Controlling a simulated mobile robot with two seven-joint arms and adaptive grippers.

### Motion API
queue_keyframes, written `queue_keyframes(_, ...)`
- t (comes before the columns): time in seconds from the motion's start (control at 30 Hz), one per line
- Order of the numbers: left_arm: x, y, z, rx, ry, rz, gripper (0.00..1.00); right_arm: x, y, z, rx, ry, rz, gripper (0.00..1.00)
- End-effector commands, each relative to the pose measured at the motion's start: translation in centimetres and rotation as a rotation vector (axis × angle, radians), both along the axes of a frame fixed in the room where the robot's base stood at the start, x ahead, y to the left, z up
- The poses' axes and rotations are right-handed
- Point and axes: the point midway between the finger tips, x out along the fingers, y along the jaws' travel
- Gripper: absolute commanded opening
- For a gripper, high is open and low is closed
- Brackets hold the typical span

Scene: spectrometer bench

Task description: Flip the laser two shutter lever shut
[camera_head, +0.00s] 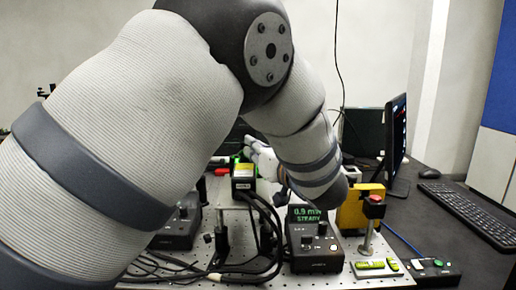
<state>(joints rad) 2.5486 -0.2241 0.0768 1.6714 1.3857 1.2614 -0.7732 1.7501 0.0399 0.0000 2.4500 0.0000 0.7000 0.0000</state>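My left arm crosses the view from the left and hides much of the bench. My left gripper (262,156) shows as a small white shape beyond the forearm, close behind a black box with a yellow label (243,182). Its fingertips are partly hidden and too small to tell open from shut. Green light shows beside the black box. I cannot tell which unit is laser two, and I cannot make out its shutter lever. A display box (313,245) reads about 0.9 and "STEADY". My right gripper is not in view.
A perforated metal board (230,276) carries black cables, a second control box (178,228), a yellow block (352,212) and a red-topped post (373,206). A monitor (395,137) and keyboard (467,213) stand at right. Dark tabletop between board and keyboard is mostly clear.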

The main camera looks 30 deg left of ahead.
Motion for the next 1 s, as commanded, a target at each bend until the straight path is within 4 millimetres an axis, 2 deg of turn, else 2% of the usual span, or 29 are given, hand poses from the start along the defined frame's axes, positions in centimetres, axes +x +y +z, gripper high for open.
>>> queue_keyframes(0.1,-0.10,0.16,0.03,-0.022,-0.011,0.001,0.00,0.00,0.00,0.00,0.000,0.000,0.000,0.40)
queue_keyframes(0.27,-0.52,0.81,-0.01,-0.157,-0.092,0.001,0.00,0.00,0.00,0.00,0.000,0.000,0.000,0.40)
queue_keyframes(0.5,-0.55,0.84,-0.06,-0.167,-0.099,0.001,0.00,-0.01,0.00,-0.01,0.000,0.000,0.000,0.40)
queue_keyframes(0.53,-0.55,0.84,-0.06,-0.167,-0.099,0.001,0.13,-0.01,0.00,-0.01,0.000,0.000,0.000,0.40)
queue_keyframes(0.6,-0.54,0.84,-0.07,-0.167,-0.099,0.001,0.29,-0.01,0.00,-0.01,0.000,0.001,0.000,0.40)
queue_keyframes(0.63,-0.54,0.83,-0.06,-0.167,-0.099,0.001,0.32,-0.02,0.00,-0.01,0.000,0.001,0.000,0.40)
queue_keyframes(0.9,-0.55,0.78,0.01,-0.166,-0.099,0.000,0.32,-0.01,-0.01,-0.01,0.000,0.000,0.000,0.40)
queue_keyframes(1.0,-0.97,-0.07,0.13,-0.165,-0.099,-0.003,0.32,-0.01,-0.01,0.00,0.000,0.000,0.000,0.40)
